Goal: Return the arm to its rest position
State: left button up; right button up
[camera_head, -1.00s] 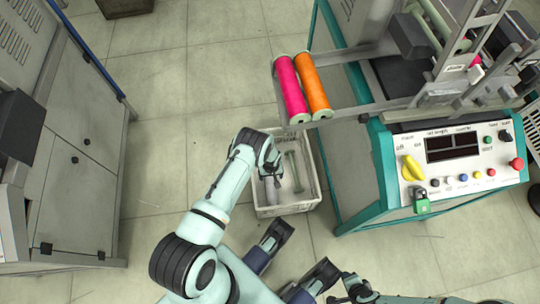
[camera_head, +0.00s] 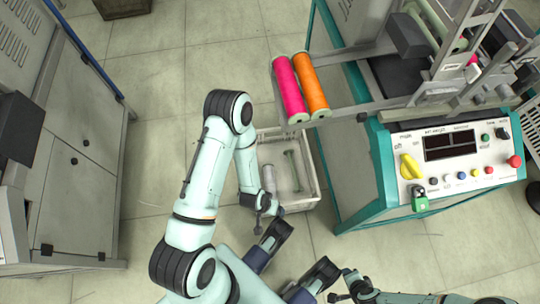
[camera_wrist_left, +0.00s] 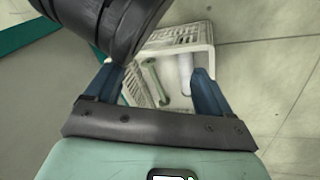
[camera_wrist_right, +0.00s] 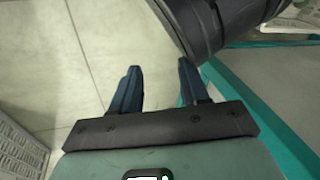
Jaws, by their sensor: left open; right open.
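My left arm rises from the bottom in the head view and bends at the elbow, with its gripper (camera_head: 268,207) hanging at the near left edge of the white crate (camera_head: 312,192). In the left wrist view the two blue fingers (camera_wrist_left: 155,78) are apart with nothing between them, and the crate (camera_wrist_left: 205,33) shows beyond them. My right arm is low at the bottom of the head view. In the right wrist view its fingers (camera_wrist_right: 159,68) are apart and empty above bare floor.
The crate holds a green bobbin (camera_head: 293,170) and a whitish one (camera_head: 269,180). Pink (camera_head: 291,90) and orange (camera_head: 310,86) bobbins sit on the winding machine (camera_head: 449,160) to the right. A grey cabinet (camera_head: 85,170) stands left. Floor between is clear.

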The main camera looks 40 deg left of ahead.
dwell(0.5)
pick_arm(q)
jog(key=s+d+r+g+p, duration=0.1)
jog(key=s+d+r+p, duration=0.1)
jog(key=r+p, duration=0.5)
jog(key=s+d+r+g+h+p, duration=0.1)
jog(key=s+d+r+p, duration=0.1)
jog(key=r+p, duration=0.5)
jog(key=s+d+r+m+g+p, duration=0.1)
jog(key=s+r+p, duration=0.3)
jog(key=r+p, duration=0.4)
jog(key=shift+d+r+h, duration=0.4)
jog(key=shift+r, duration=0.15)
pick_arm(e)
jog(key=s+a+r+g, duration=0.1)
jog(key=s+a+r, duration=0.1)
jog(key=r, duration=0.5)
jog(key=s+a+r+g+y, duration=0.1)
jog(key=s+r, duration=0.2)
jog(key=r, duration=0.5)
jog(key=s+a+r+n+g, duration=0.1)
jog(key=s+a+r, duration=0.1)
jog(key=r, duration=0.6)
jog(key=shift+s+a+y, duration=0.35)
jog(key=shift+s+y, duration=0.05)
jog(key=shift+s, duration=0.1)
pick_arm(q)
jog(key=shift+s, duration=0.15)
pick_arm(e)
jog(key=shift+s, duration=0.1)
